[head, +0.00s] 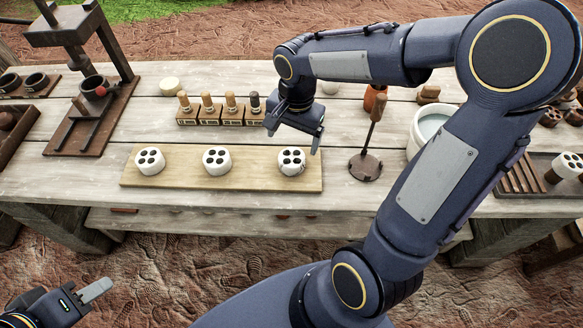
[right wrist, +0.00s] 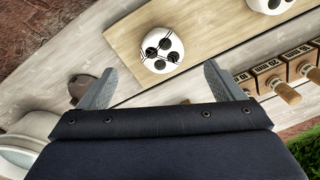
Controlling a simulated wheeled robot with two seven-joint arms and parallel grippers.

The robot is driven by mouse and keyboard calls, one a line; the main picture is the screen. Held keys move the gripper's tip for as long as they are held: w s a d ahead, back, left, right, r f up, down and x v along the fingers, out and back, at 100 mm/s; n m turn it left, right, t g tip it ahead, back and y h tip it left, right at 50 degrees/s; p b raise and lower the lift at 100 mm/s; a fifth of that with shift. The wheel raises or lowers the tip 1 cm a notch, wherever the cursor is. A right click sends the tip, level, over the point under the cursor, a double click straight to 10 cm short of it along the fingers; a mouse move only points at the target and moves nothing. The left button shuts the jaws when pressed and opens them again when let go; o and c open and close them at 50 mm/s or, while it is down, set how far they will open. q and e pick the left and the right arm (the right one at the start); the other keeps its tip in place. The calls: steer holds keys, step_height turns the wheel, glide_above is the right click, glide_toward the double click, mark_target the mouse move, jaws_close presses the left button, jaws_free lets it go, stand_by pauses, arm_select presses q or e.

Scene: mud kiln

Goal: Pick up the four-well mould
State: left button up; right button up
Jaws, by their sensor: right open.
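Three white round moulds with dark wells stand in a row on a pale wooden board (head: 255,170): a left one (head: 150,160), a middle one (head: 216,161) and a right one (head: 291,161). My right gripper (head: 297,131) is open and empty, above and just behind the right mould. In the right wrist view that mould lies beyond the gap between the fingers. My left gripper (head: 90,292) is low at the left, off the table; only one finger shows.
Several small wooden-handled stamps (head: 220,110) stand behind the board. A dark upright tool (head: 367,160) and a white bowl (head: 420,135) stand right of it. A dark press (head: 95,115) is at the left. A slatted tray (head: 515,180) is at the right.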

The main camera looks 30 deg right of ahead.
mark_target(291, 158)
steer(key=w+f, duration=0.1)
steer(key=w+f+m, duration=0.1)
steer(key=f, duration=0.1)
steer(key=shift+f, duration=0.45)
steer(key=f, duration=0.7)
steer(key=shift+s+d, duration=0.15)
steer(key=shift+s, duration=0.2)
steer(key=c, duration=1.2)
